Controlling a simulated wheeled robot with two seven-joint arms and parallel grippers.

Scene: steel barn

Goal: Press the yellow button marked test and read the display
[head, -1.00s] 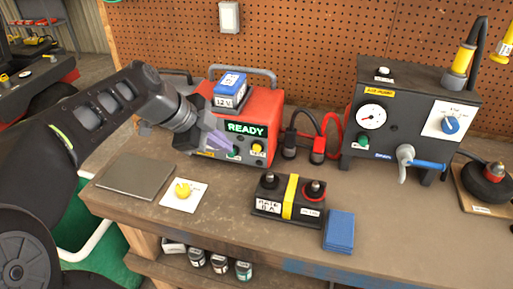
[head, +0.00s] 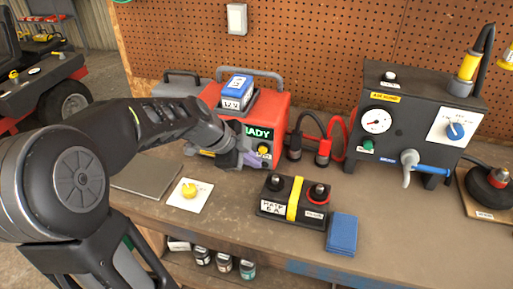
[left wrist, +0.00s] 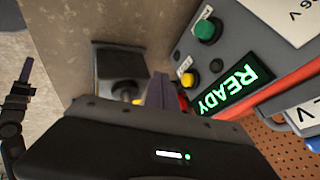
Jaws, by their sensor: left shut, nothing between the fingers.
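The red tester (head: 275,112) stands on the bench against the pegboard. Its display (head: 260,133) reads READY in green in the left wrist view (left wrist: 228,90); in the head view my left arm covers its first letters. The yellow button (head: 264,150) is on the front below the display, and shows in the left wrist view (left wrist: 190,79). My left gripper (head: 243,160) is shut and empty, in front of the tester, its tips just left of the yellow button. In the left wrist view its fingers (left wrist: 158,92) appear apart from the button; the exact gap is unclear.
A green button (left wrist: 207,30) is on the same panel. A dark battery (head: 272,208) with a yellow strap and a blue pad (head: 341,233) lie in front. A yellow knob on a white card (head: 190,190) is at left. A dark air-pump box (head: 405,125) stands right.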

